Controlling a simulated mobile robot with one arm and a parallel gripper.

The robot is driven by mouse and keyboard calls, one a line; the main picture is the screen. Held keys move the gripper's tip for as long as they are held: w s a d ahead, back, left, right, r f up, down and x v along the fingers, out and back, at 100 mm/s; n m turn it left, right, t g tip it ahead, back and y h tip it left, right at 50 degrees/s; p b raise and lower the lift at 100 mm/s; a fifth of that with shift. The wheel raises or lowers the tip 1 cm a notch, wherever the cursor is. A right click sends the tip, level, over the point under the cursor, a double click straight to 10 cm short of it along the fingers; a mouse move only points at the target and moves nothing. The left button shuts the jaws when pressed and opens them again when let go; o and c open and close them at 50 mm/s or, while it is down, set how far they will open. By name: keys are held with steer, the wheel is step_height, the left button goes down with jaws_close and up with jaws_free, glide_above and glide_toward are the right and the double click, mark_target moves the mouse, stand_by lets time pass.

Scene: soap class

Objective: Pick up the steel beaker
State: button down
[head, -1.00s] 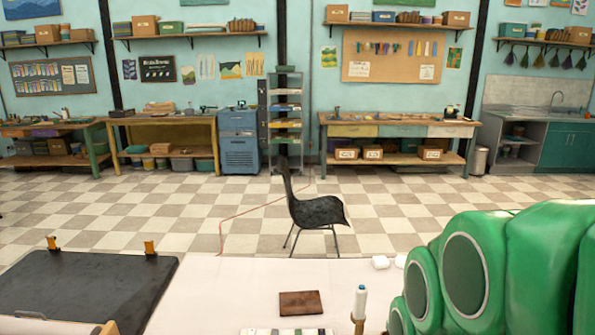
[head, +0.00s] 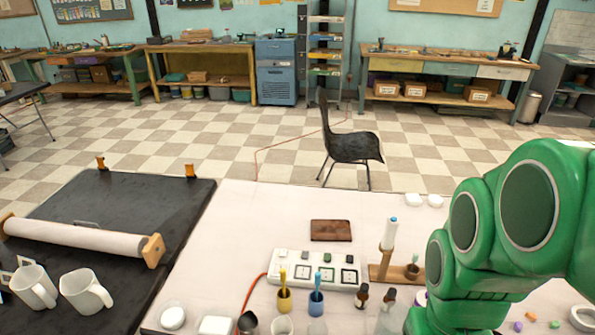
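A dark grey metallic cup (head: 247,323), which looks like the steel beaker, stands at the bottom edge of the head view on the pale table. Its lower part is cut off by the frame. A white cup (head: 282,326) stands just to its right, also cut off. My green arm links fill the right side of the view. My gripper is out of the frame, so I cannot see its fingers or what they hold.
A white power strip (head: 314,270) with a red cord lies behind the cup. Yellow (head: 284,299) and blue (head: 316,303) cups with tools, small bottles (head: 361,297) and a wooden stand (head: 397,274) are near. White mugs (head: 86,292) and a paper roll (head: 80,238) are left.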

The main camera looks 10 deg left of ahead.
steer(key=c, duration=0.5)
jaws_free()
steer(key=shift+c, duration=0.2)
